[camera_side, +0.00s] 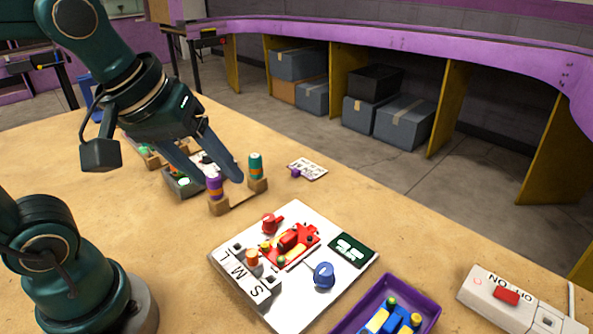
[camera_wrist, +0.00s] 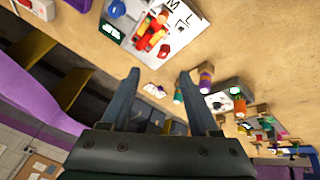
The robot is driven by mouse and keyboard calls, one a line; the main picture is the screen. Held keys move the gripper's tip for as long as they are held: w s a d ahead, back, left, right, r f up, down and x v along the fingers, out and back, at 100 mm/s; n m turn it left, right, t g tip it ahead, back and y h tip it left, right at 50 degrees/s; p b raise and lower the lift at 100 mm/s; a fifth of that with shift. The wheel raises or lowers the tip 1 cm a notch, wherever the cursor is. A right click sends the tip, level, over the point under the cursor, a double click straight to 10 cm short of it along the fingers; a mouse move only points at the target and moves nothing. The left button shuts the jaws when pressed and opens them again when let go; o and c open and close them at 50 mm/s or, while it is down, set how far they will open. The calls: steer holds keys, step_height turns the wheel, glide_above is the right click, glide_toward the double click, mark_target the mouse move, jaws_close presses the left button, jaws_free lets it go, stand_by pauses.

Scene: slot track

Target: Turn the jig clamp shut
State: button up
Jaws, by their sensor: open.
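The white jig board (camera_side: 302,301) lies on the table in the side view, marked S, M and L along its left edge. A red and yellow assembly (camera_side: 291,243) sits in its middle. A red knob with a handle (camera_side: 270,222) stands behind it and a blue knob (camera_side: 324,275) to its right; I cannot tell which part is the clamp. In the wrist view the board (camera_wrist: 186,38) is at the top, with the red and yellow assembly (camera_wrist: 152,36) on it. My gripper (camera_side: 219,180) is open and empty, beyond the board, near two banded pegs; its fingers also show in the wrist view (camera_wrist: 159,74).
A purple tray (camera_side: 428,288) and a white switch box (camera_side: 500,305) are at the right front. A small labelled card (camera_side: 309,169) lies behind.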

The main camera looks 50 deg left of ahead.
steer(key=w+n+g, duration=0.2)
steer(key=w+n, duration=0.2)
steer(key=w, duration=0.1)
steer(key=n+g, duration=0.3)
steer(key=n, duration=0.1)
glide_above(268, 216)
step_height(268, 216, down, 11)
steer(key=shift+w+d+r, duration=0.1)
steer(key=shift+r, duration=0.1)
steer(key=shift+f, duration=2.65)
jaws_close()
